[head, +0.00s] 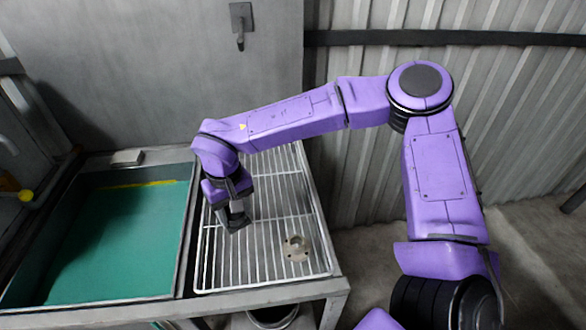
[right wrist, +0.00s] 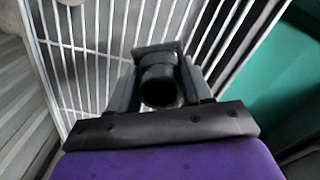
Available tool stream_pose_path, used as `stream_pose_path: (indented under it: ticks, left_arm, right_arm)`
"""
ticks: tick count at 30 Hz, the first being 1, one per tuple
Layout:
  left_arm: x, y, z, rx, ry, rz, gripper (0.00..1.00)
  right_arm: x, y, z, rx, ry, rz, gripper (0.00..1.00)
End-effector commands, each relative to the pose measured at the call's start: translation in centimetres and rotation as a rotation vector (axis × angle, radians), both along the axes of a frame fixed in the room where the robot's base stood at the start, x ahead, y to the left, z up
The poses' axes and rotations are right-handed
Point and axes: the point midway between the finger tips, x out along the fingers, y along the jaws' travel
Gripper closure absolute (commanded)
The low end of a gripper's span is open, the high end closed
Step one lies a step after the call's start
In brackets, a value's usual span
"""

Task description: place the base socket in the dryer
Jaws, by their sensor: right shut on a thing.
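My right gripper (head: 236,220) points down over the wire rack (head: 262,272), which looks like the dryer, near its left side. It is shut on a dark, hollow, round part, taken to be the base socket (right wrist: 158,86). The right wrist view shows this part's dark opening between the two fingers, with the rack bars beyond. In the head view the held part is hard to tell from the dark fingers. I cannot tell whether it touches the rack. My left gripper is not in view.
A flanged metal part (head: 296,248) lies on the rack's right front area. A green-floored tank (head: 115,240) adjoins the rack on the left. A round container (head: 272,318) stands below the frame. Most of the rack is bare. A ribbed wall stands behind.

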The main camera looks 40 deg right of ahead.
Motion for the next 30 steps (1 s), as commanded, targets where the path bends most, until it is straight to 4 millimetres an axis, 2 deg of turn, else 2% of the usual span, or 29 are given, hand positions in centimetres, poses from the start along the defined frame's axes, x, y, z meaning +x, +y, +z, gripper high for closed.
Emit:
stream_pose_path:
  ticks: [3, 6, 10, 19, 21, 24, 30]
  left_arm:
    - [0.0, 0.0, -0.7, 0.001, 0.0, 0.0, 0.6]
    - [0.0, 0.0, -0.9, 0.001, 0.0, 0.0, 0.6]
    - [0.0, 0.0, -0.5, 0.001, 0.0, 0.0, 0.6]
    - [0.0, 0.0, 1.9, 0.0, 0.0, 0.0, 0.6]
    - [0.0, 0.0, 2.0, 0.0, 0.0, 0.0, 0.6]
    - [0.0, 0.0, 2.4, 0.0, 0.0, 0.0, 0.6]
    - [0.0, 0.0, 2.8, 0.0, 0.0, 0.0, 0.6]
  right_arm:
    - [-0.7, 0.2, 3.7, -0.003, -0.013, -0.197, 1.0]
    - [-1.7, 0.2, 6.2, -0.001, -0.01, -0.359, 1.0]
    - [-1.8, -0.9, 7.3, 0.001, -0.001, -0.46, 1.0]
    - [2.0, -8.1, 3.8, 0.0, 0.002, -0.467, 1.0]
    - [2.6, -9.1, 1.9, -0.001, 0.005, -0.463, 1.0]
    - [3.4, -10.4, 0.1, -0.001, 0.002, -0.462, 1.0]
    - [4.2, -11.8, -1.9, 0.0, 0.0, -0.46, 1.0]
